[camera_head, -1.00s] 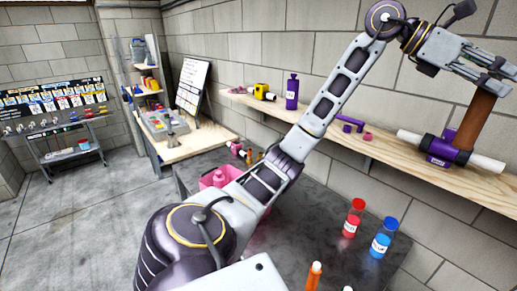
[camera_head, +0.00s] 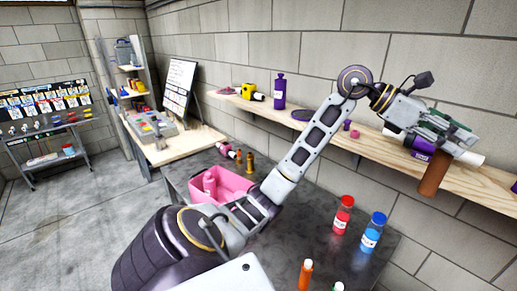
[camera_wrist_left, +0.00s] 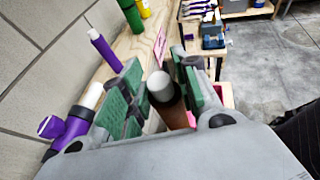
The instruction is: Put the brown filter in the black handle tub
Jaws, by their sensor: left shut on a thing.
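The brown filter (camera_head: 433,175) is a dark brown cylinder that hangs below my left gripper (camera_head: 446,140), in front of the shelf's edge. My left gripper is shut on it. In the left wrist view its pale grey end (camera_wrist_left: 161,86) shows between the green finger pads of my left gripper (camera_wrist_left: 160,80), and its brown side (camera_wrist_left: 176,114) runs down below. A pink tub (camera_head: 236,184) stands on the dark table with a pink bottle in it. I cannot make out a tub with a black handle. My right gripper is not in view.
The wooden shelf (camera_head: 375,155) holds a purple and white filter unit (camera_head: 420,154), a purple bottle (camera_head: 280,91) and a yellow item. A red bottle (camera_head: 343,214), a blue bottle (camera_head: 373,233) and an orange tube (camera_head: 305,275) stand on the dark table (camera_head: 305,205).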

